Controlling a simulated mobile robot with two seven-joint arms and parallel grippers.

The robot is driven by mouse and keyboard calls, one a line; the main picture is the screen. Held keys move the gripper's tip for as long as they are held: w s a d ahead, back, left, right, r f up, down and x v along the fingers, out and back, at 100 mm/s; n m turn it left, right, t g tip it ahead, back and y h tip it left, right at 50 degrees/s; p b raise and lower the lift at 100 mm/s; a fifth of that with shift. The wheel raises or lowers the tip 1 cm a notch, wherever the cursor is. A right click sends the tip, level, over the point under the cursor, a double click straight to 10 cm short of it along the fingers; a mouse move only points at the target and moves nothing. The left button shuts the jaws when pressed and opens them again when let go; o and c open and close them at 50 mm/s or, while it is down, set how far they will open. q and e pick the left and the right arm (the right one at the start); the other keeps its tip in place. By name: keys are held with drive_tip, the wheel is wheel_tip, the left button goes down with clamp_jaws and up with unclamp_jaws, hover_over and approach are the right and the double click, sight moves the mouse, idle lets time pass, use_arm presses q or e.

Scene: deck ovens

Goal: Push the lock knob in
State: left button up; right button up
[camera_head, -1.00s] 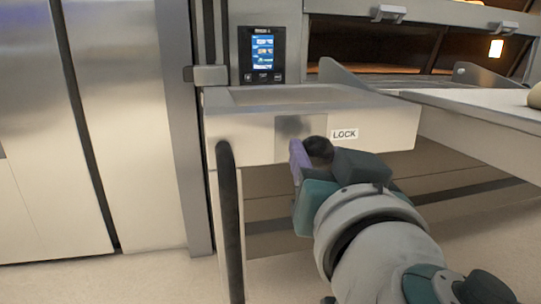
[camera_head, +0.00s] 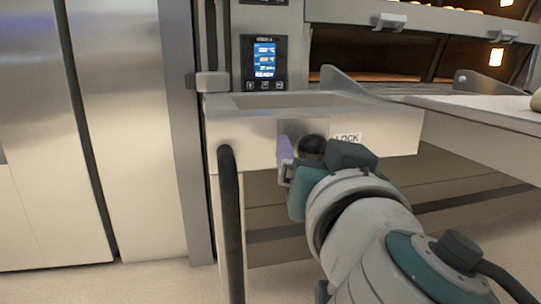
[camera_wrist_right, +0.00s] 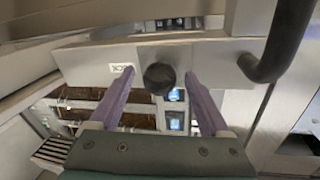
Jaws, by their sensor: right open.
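The lock knob (camera_head: 312,147) is a round black knob on the front of the steel box, over a darker square plate and beside a white LOCK label (camera_head: 347,138). It also shows in the right wrist view (camera_wrist_right: 159,78). My right gripper (camera_head: 298,152) is at the box front; in the wrist view its two purple fingers (camera_wrist_right: 159,90) are apart, one on each side of the knob, with gaps between. The fingers do not appear to grip it. One finger is hidden in the head view. My left gripper is not in view.
A black vertical handle (camera_head: 230,220) hangs at the left of the box. A lit control screen (camera_head: 264,62) is above it. A pale loading surface (camera_head: 480,112) extends at the right. Steel doors (camera_head: 130,130) stand at the left.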

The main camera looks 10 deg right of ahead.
drive_tip(key=s+a+p, duration=0.1)
drive_tip(key=s, duration=0.8)
drive_tip(key=shift+s+a, duration=0.3)
drive_tip(key=shift+s, duration=0.05)
